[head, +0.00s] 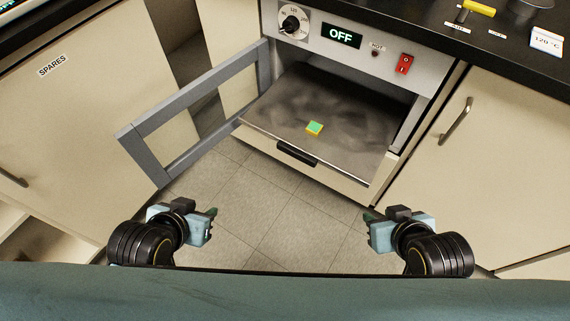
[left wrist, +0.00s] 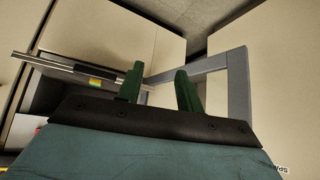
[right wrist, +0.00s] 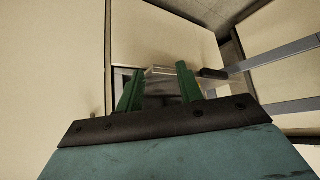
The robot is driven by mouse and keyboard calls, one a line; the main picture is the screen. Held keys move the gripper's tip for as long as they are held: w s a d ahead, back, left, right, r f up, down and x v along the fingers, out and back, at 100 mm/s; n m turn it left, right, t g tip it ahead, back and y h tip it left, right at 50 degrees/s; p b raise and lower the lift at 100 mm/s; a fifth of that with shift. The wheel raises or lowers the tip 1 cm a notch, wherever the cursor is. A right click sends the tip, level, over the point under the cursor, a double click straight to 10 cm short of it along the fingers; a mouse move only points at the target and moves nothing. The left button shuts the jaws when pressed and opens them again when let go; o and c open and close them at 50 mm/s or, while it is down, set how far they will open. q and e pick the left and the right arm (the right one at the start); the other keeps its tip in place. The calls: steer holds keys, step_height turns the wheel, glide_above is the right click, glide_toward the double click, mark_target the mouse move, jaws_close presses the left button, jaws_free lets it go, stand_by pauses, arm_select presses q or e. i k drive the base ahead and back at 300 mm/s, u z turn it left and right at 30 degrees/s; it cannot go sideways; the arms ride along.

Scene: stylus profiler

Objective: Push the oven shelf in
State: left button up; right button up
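The oven shelf (head: 345,118) is a grey metal plate that sticks out of the oven (head: 350,65) toward me, with a dark handle (head: 297,153) on its front edge. A small green and yellow block (head: 314,128) lies on the shelf. The oven door (head: 190,115), a grey frame with a window, stands open to the left. My left gripper (head: 212,224) is open and empty, in front of the door and left of the shelf. My right gripper (head: 368,224) is open and empty, in front of the shelf's right side. Neither touches the shelf.
The oven panel has a dial (head: 291,22), a display (head: 341,36) reading OFF and a red switch (head: 404,64). Cream cabinets stand on both sides; the right one has a handle (head: 456,120). A black countertop (head: 480,35) is above. The tiled floor (head: 260,205) between my grippers is clear.

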mark_target(361, 125)
steer(key=z, duration=2.95)
steer(key=k, duration=0.9)
steer(key=u, duration=2)
steer(key=i, duration=0.5)
steer(key=z, duration=0.05)
